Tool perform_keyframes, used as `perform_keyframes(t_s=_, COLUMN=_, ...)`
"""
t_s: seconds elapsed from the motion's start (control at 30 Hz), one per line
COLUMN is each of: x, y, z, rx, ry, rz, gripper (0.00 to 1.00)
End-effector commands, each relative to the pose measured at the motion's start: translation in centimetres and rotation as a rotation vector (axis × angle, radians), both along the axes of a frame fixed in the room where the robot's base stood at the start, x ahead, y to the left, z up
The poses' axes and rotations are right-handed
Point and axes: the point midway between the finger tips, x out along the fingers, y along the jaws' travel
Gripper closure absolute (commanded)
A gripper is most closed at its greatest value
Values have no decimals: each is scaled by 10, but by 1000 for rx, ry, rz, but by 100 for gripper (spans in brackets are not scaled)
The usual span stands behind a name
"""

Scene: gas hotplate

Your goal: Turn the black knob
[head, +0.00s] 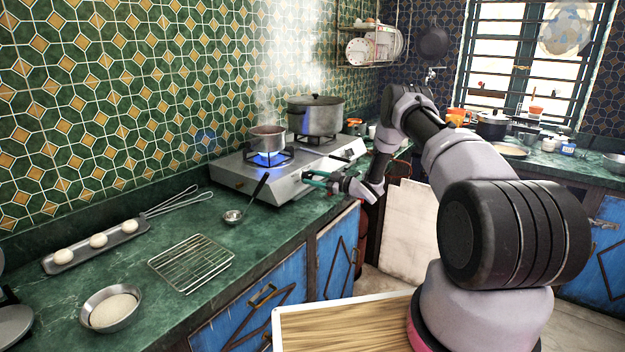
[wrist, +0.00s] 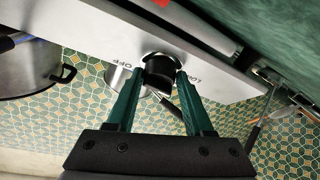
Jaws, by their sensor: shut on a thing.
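The black knob (wrist: 158,78) sits on the pale front panel of the gas hotplate (wrist: 225,82), with printed lettering, partly legible as OFF, beside it. My gripper (wrist: 160,85) has its two green fingers on either side of the knob and is shut on it. In the head view my gripper (head: 312,180) is at the front face of the steel hotplate (head: 232,178), and it hides the knob there. A blue flame burns under the small pot (head: 268,138) on the near burner.
A large lidded pot (head: 315,115) stands on the far burner. A ladle (head: 235,215) lies near the hotplate's front. A wire rack (head: 191,262), a bowl (head: 111,308) and a tray with white round pieces (head: 97,246) lie on the green counter. Steam rises above the pots.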

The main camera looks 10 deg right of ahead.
Motion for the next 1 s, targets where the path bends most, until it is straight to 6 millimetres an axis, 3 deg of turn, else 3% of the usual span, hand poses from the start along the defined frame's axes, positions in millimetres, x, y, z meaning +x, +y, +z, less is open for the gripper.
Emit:
perform_keyframes(t_s=0.37, x=2, y=-1, z=0, rx=-107, ry=-107, rz=89, gripper=100)
perform_keyframes(t_s=0.93, x=1, y=-2, z=0, rx=-125, ry=-123, rz=106, gripper=100)
perform_keyframes(t_s=0.97, x=1, y=-2, z=0, rx=-125, ry=-123, rz=106, gripper=37)
perform_keyframes(t_s=1.0, x=1, y=-2, z=0, rx=-125, ry=-123, rz=106, gripper=21)
